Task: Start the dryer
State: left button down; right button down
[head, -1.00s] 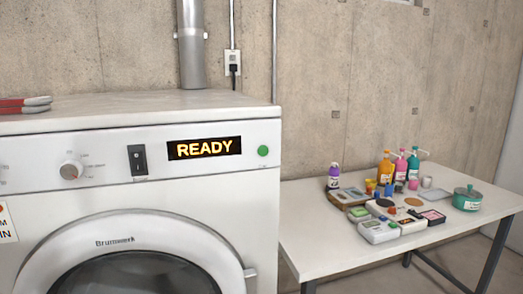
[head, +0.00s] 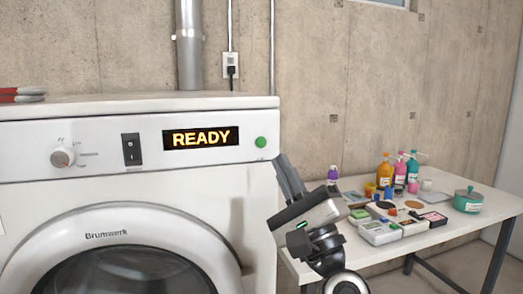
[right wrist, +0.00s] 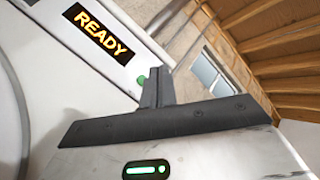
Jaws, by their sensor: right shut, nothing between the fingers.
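The white dryer (head: 120,178) stands at the left, and its display (head: 200,138) reads READY in lit letters. A green round button (head: 260,142) sits right of the display. A dial (head: 63,158) and a black rocker switch (head: 132,149) are to the left. My right gripper (head: 284,164) is shut and empty, fingers pointing up, just right of and below the green button, apart from it in the head view. In the right wrist view, the green button (right wrist: 140,81) shows beside the shut fingers (right wrist: 157,78), partly hidden. My left gripper is not in view.
A white table (head: 330,258) at the right holds bottles, small boxes and a teal pot (head: 468,200). Red-handled pliers or a similar tool (head: 22,94) lie on the dryer top. A metal duct (head: 189,45) and an outlet (head: 231,65) are on the concrete wall behind.

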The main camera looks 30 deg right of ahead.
aim_at(261, 142)
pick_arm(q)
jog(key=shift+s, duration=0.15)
pick_arm(e)
jog(key=shift+s+d+r+m+h, duration=0.2)
jog(key=shift+s+r+m+h, duration=0.1)
jog(key=shift+r+m, duration=0.15)
jog(key=w, duration=0.2)
jog(key=w+d+b, duration=0.1)
jog(key=w, duration=0.2)
jog(key=w+d+b, duration=0.1)
jog(key=w, duration=0.2)
jog(key=shift+w, duration=0.2)
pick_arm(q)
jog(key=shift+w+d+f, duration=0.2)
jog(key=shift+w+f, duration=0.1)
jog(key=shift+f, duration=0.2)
pick_arm(e)
jog(key=shift+w, duration=0.15)
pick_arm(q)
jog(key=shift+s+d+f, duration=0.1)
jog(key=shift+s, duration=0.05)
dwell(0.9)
